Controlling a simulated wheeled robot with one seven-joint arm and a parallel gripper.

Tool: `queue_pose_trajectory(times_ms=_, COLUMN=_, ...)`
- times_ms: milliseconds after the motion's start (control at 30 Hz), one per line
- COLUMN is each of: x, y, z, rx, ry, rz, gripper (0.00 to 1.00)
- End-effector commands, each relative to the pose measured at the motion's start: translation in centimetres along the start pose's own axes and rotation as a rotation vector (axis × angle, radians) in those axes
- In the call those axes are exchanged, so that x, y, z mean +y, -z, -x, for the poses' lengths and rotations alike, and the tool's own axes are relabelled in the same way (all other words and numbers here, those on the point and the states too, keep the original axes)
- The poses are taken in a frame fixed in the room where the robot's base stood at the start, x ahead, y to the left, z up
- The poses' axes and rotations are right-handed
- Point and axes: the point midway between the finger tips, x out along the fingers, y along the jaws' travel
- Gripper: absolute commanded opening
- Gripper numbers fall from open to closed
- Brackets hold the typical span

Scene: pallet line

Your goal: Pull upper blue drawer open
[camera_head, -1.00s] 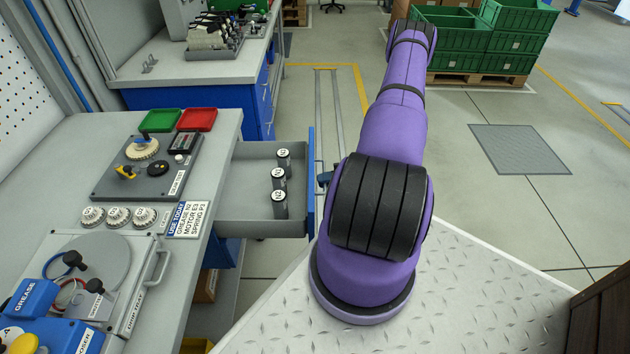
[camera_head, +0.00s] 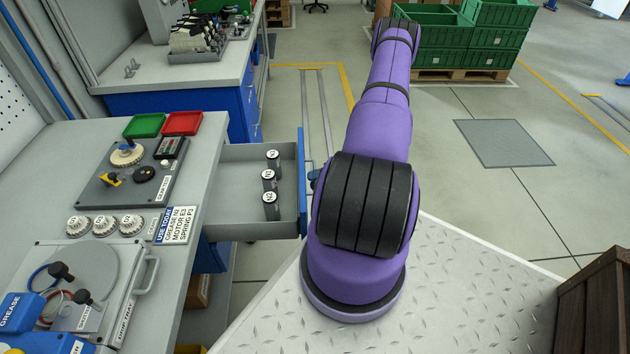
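The upper blue drawer (camera_head: 303,185) stands pulled out from the near grey workbench, its blue front facing right. My purple arm (camera_head: 370,200) reaches just to the right of the drawer front. A small dark piece (camera_head: 313,178) shows between the drawer front and my arm; I cannot tell whether it is the handle or part of my gripper. My gripper's fingers are hidden behind my arm, so their grip does not show.
The near workbench (camera_head: 215,150) carries a green tray (camera_head: 144,125), a red tray (camera_head: 182,123), dials and a parts board. A dark wooden crate (camera_head: 597,305) stands at lower right. Green crates (camera_head: 440,25) on a pallet stand behind. Floor at right is open.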

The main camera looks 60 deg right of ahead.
Motion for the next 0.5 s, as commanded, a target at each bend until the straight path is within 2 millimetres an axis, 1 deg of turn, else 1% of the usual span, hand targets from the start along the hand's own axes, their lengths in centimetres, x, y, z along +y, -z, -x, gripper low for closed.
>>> queue_pose_trajectory(times_ms=167, x=0.0, y=-0.1, z=1.9, rx=-0.002, ry=0.003, rz=0.001, gripper=0.37)
queue_pose_trajectory(times_ms=500, x=-0.1, y=-0.1, z=8.1, rx=-0.003, ry=0.003, rz=0.001, gripper=0.37)
